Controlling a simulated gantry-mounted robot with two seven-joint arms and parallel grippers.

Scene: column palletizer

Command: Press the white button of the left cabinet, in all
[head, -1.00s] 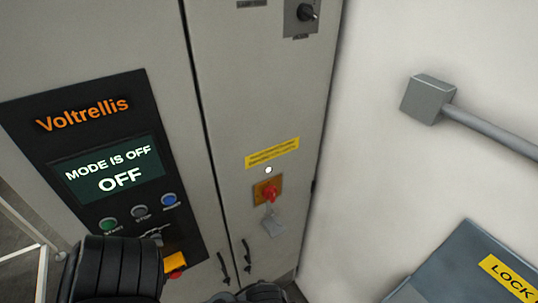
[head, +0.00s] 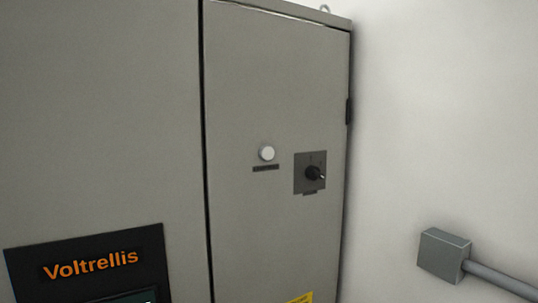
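A round white button (head: 267,153) sits on the upper part of a narrow grey cabinet door (head: 275,90), with a small dark label under it. The label is too small to read. To the left of this door is a wider grey cabinet (head: 100,120) with a black Voltrellis panel (head: 88,268) at the bottom left; no white button shows on its visible part. Neither of my grippers is in view.
A black rotary switch (head: 314,173) on a dark plate is right of the white button. A yellow label (head: 300,298) is cut off at the bottom edge. A grey box with a conduit (head: 444,255) is on the white wall at right.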

